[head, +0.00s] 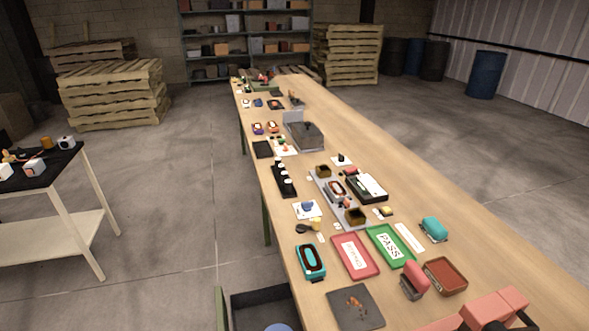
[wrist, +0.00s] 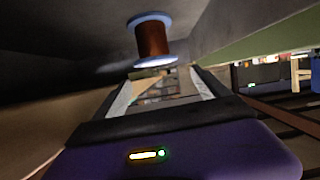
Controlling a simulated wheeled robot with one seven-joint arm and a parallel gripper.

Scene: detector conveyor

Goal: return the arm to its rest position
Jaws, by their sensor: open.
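In the wrist view my gripper (wrist: 162,74) is open. Its two pale fingers stand apart beyond its purple body, which carries a small lit bar and a green light. I see nothing held between the fingers. A copper-coloured spool (wrist: 152,40) with pale blue flanges shows past the fingertips, apart from them, against a dark grey surface. In the head view only a salmon-pink part of my arm (head: 480,309) shows at the lower right corner; my gripper is out of that view.
A long wooden table (head: 480,235) carries a red tray (head: 342,241), a green PASS tray (head: 376,236) and many small items. A dark bin (head: 247,310) with a blue round thing (head: 278,327) stands at the near left. A black-topped side table (head: 50,166) stands left. Floor between is clear.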

